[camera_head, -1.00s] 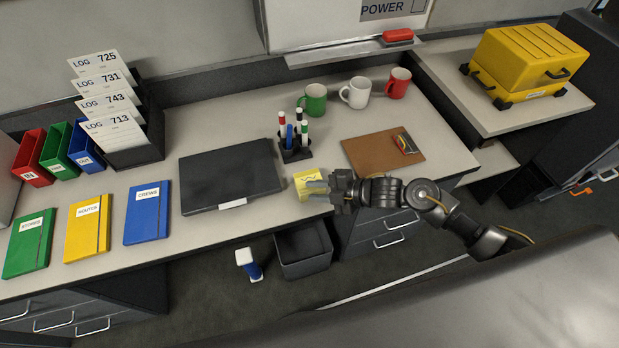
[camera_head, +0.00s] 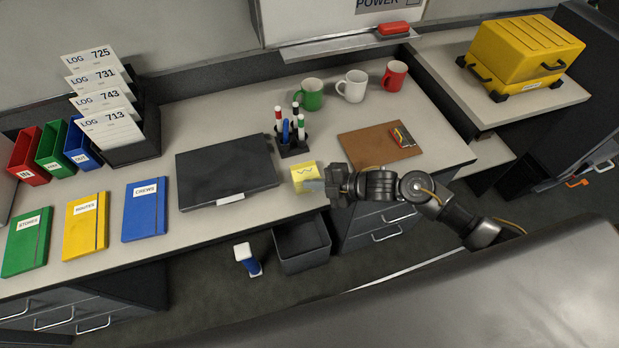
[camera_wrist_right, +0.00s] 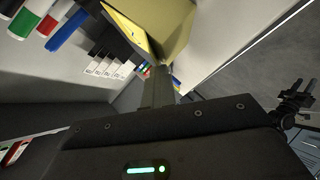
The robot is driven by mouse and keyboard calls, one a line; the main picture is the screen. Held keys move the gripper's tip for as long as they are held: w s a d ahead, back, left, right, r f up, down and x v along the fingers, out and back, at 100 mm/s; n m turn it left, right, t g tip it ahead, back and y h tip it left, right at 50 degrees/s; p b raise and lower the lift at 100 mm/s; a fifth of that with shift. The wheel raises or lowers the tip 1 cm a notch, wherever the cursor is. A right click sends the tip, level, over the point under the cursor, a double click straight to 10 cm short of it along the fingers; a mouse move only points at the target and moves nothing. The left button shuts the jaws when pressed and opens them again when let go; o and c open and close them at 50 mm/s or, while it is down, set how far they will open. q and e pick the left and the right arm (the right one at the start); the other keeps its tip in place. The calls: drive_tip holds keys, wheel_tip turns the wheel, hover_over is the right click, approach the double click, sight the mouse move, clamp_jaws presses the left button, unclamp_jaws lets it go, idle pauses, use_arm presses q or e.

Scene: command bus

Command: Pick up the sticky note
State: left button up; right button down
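The sticky note (camera_head: 303,173) is a yellow pad with a dark scribble on top. It is at the desk's front edge, right of the black laptop. My right gripper (camera_head: 315,186) reaches it from the right, with its fingers at the pad's near right side. In the wrist view the pad (camera_wrist_right: 172,22) is tilted at the tip of my right gripper's finger (camera_wrist_right: 160,78), and the fingers look shut on it. Whether it is clear of the desk is hard to tell.
The laptop (camera_head: 225,170) lies left of the note. A pen holder (camera_head: 292,145) stands behind it, with a brown clipboard (camera_head: 370,150) to the right and mugs (camera_head: 351,87) behind. An open grey bin (camera_head: 302,245) is on the floor below the edge.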

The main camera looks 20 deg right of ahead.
drive_tip(key=shift+s, duration=0.1)
drive_tip(key=shift+r, duration=0.15)
wheel_tip(320, 180, up, 3)
drive_tip(key=shift+f+b, duration=0.2)
drive_tip(key=shift+b, duration=0.45)
drive_tip(key=shift+s+d+r, duration=1)
drive_tip(key=shift+s+r, duration=4.05)
drive_tip(key=shift+s, duration=1.85)
drive_tip(key=w+d+m+t+h, duration=0.4)
drive_tip(key=w+d, duration=0.3)
drive_tip(key=w, duration=0.2)
drive_tip(key=shift+d+f+m, duration=0.2)
drive_tip(key=shift+d+m, duration=0.1)
drive_tip(key=shift+m, duration=0.5)
